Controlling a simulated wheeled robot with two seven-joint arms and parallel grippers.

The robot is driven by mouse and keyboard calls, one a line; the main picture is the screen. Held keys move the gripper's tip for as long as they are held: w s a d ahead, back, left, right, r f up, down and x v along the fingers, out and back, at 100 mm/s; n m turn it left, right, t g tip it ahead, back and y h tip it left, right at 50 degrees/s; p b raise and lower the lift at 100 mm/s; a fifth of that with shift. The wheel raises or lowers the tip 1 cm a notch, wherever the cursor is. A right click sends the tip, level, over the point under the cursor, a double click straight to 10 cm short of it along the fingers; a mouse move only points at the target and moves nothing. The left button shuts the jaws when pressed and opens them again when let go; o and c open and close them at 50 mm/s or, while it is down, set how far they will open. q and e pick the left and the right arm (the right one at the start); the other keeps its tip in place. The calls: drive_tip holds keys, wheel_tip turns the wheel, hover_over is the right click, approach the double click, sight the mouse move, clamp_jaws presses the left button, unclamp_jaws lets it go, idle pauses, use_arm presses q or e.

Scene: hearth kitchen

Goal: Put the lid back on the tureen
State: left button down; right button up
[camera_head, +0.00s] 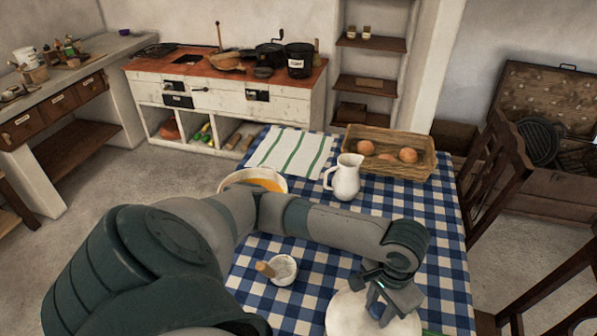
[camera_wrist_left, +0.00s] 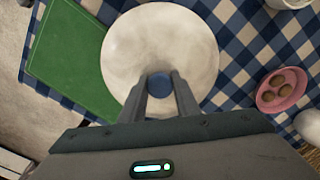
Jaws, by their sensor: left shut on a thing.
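The lid (camera_head: 350,312) is a round white disc at the bottom of the head view, over the near part of the table. In the left wrist view the lid (camera_wrist_left: 160,42) fills the upper middle, with a small blue knob (camera_wrist_left: 160,83) at its centre. My left gripper (camera_head: 380,299) is above the lid, its fingers shut on the knob. I cannot tell whether the lid touches the table. The tureen (camera_head: 233,175) appears to be the white bowl with orange soup, uncovered, behind my left arm, which hides its near side. My right gripper is not in view.
A white jug (camera_head: 346,178) stands beside the tureen, near an egg basket (camera_head: 427,166) and striped cloth (camera_head: 290,150). A white mortar (camera_head: 284,270) is nearer. A green board (camera_wrist_left: 65,60) and pink bowl (camera_wrist_left: 268,101) flank the lid. A chair (camera_head: 492,180) stands at right.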

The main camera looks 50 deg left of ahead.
use_arm(q)
drive_tip(key=shift+s+f+n, duration=0.2)
drive_tip(key=shift+s+n, duration=0.15)
drive_tip(key=shift+n, duration=0.45)
drive_tip(key=shift+r, duration=0.1)
